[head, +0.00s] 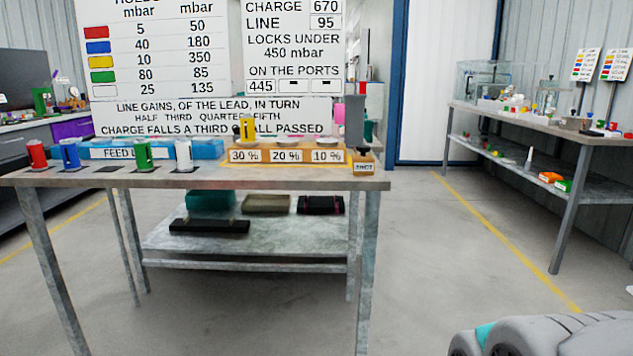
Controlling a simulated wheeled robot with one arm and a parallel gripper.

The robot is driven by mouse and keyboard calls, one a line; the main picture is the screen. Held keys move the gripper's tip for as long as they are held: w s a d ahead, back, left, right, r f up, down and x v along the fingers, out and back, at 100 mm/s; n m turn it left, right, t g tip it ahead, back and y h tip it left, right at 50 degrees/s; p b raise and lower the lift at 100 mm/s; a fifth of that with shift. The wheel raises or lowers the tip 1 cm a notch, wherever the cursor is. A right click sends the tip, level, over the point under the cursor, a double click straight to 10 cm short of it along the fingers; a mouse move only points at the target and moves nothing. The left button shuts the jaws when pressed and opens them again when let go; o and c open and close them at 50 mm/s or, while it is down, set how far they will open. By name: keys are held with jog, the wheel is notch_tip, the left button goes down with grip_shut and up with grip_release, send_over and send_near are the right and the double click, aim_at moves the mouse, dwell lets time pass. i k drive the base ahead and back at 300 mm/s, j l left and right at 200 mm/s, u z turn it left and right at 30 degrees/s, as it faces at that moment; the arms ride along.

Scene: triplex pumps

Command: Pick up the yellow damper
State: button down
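The yellow damper (247,129) stands upright at the left end of the orange block (376,184), behind the "30 %" label, on the near workbench. Its lower end is partly hidden by the block and labels. Red (37,154), blue (70,154), green (142,154) and white (184,155) cylinders stand in a row along the bench's left front. A bare dark square (108,169) lies between the blue and green ones. Part of my own grey arm shows at the bottom right; my gripper itself is not in view.
A blue "FEED" tray (206,149) lies behind the row. The large sign (215,115) rises behind the bench (210,180). A second bench (470,108) stands at right, with clear floor between.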

aim_at(247, 121)
jog(key=i, duration=0.5)
jog(key=i+l+u, duration=0.15)
jog(key=i, duration=0.4)
